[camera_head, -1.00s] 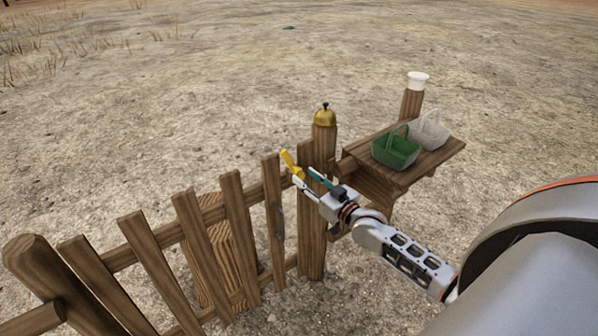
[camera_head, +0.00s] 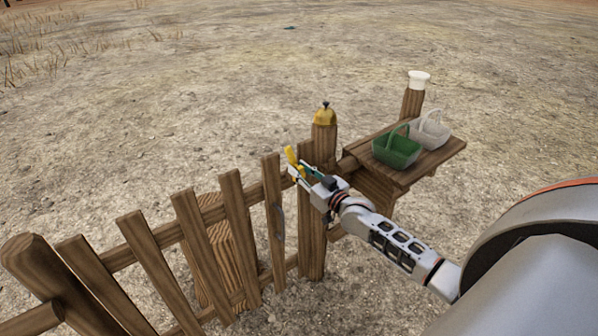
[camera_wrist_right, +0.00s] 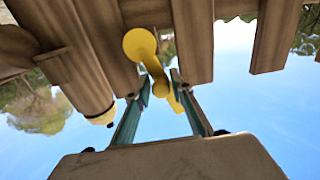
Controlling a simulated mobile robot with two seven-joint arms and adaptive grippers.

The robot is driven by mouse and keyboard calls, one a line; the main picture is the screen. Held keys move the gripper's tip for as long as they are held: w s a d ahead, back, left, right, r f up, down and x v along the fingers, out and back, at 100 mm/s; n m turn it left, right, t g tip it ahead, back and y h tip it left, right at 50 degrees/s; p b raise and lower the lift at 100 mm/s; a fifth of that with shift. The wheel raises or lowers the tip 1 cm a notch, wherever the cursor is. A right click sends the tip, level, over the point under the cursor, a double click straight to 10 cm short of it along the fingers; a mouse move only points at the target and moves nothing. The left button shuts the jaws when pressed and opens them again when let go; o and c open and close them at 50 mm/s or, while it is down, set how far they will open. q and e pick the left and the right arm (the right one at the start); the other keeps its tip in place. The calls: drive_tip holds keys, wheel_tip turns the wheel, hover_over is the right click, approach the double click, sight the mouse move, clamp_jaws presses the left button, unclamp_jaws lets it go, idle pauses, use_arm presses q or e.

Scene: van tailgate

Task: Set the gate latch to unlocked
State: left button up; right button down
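The gate latch is a yellow lever (camera_head: 291,158) at the top of the gate, by the gate post. In the right wrist view the yellow lever (camera_wrist_right: 154,68) has a round end against the wood, and its arm runs down between my fingers. My right gripper (camera_head: 303,172) is at the lever, with its fingertips on either side of it. In the wrist view the right gripper (camera_wrist_right: 162,82) has its fingers apart, with some gap visible around the lever; whether a finger touches it is unclear. My left gripper is not in view.
The wooden gate (camera_head: 237,225) spans the lower left. A brass bell (camera_head: 324,116) tops the post behind the gripper. A wooden shelf (camera_head: 432,162) to the right holds a green basket (camera_head: 396,151) and a white basket (camera_head: 432,131). Open dirt ground lies beyond.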

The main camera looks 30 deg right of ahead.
drive_tip(key=shift+a+f, duration=0.1)
drive_tip(key=shift+a, duration=0.3)
drive_tip(key=shift+d+m+p, duration=0.15)
drive_tip(key=shift+m+p, duration=0.35)
drive_tip(key=c, duration=1.9)
unclamp_jaws()
drive_tip(key=shift+a, duration=0.2)
drive_tip(key=shift+d, duration=0.25)
drive_tip(key=s, duration=1.2)
drive_tip(key=shift+d, duration=0.4)
